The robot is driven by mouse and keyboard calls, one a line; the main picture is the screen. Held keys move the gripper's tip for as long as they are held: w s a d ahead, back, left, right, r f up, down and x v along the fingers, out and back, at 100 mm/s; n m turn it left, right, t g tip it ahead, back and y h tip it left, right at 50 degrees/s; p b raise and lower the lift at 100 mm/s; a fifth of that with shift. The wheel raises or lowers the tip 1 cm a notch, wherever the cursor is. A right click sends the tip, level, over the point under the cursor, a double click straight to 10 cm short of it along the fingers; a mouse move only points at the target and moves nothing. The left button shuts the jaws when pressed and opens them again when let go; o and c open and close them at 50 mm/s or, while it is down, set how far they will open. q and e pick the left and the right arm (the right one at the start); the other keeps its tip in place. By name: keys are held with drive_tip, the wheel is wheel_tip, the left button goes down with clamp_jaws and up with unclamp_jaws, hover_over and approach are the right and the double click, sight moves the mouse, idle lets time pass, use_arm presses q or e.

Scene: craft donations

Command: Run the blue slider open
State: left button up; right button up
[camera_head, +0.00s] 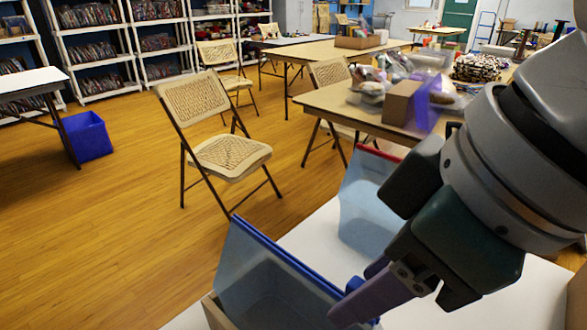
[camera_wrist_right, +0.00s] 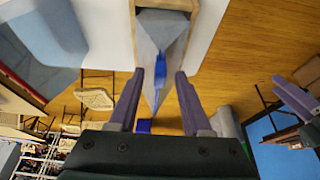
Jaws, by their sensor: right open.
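A clear bag (camera_head: 262,275) with a blue zip strip (camera_head: 290,256) along its top stands in a cardboard holder (camera_head: 216,314) on a white table. The blue slider (camera_head: 354,284) sits at the strip's right end, partly hidden by my right gripper (camera_head: 352,292). In the right wrist view the slider (camera_wrist_right: 163,72) shows between the two purple fingers of my right gripper (camera_wrist_right: 159,74), which are apart, with a visible gap on both sides. A purple-fingered gripper, apparently my left gripper (camera_wrist_right: 297,108), shows at that view's right edge; its opening is unclear.
A second clear bag with a red strip (camera_head: 377,150) stands behind, also in the wrist view (camera_wrist_right: 45,35). The white table (camera_head: 322,228) is clear between the bags. Folding chairs (camera_head: 228,155), a cluttered table and a blue bin (camera_head: 85,136) stand beyond.

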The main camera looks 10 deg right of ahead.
drive_tip(key=shift+c, duration=0.3)
clamp_jaws()
idle(1.1)
